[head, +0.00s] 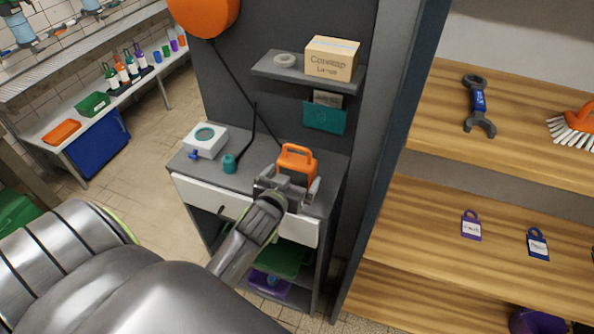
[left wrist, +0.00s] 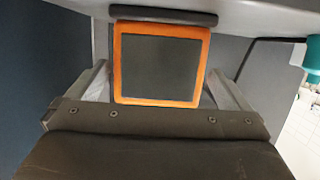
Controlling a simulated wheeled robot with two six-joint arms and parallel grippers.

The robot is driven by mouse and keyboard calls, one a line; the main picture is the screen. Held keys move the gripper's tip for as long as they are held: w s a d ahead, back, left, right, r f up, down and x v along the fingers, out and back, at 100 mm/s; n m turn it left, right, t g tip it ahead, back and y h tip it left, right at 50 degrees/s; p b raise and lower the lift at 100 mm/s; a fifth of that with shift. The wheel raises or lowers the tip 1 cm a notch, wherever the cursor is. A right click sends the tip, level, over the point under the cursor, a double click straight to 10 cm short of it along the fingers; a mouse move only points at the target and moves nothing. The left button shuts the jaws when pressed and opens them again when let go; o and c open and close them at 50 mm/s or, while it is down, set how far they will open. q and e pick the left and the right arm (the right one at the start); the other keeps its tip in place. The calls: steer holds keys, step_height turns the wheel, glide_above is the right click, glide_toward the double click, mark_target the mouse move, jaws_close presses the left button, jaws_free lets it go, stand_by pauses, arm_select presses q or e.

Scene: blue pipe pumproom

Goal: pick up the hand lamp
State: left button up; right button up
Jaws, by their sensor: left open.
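The hand lamp (head: 297,160) is orange with a loop handle on top and stands upright on the grey cabinet top. In the left wrist view the lamp (left wrist: 160,68) shows as an orange frame around a dark grey panel. My left gripper (head: 288,187) is open at the near side of the lamp. In the left wrist view its two fingers (left wrist: 160,84) stand on either side of the lamp, with a gap visible at each side. Whether the fingertips reach past the lamp is hidden. My right gripper is not in view.
On the cabinet top (head: 258,156), a white box (head: 205,140) and a teal item (head: 230,163) with a dark rod stand left of the lamp. Above is a shelf (head: 270,68) with a cardboard box (head: 331,58). A dark upright panel and wooden shelves (head: 430,210) stand to the right.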

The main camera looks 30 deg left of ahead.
mark_target(300, 167)
arm_select(q)
steer(key=shift+w+a, duration=0.1)
steer(key=shift+w, duration=0.35)
steer(key=shift+p+x, duration=0.9)
steer(key=shift+x, duration=1.35)
steer(key=shift+f, duration=0.1)
steer(key=shift+s, duration=0.1)
steer(key=c, duration=0.9)
steer(key=shift+c, duration=0.9)
steer(key=shift+r, duration=0.2)
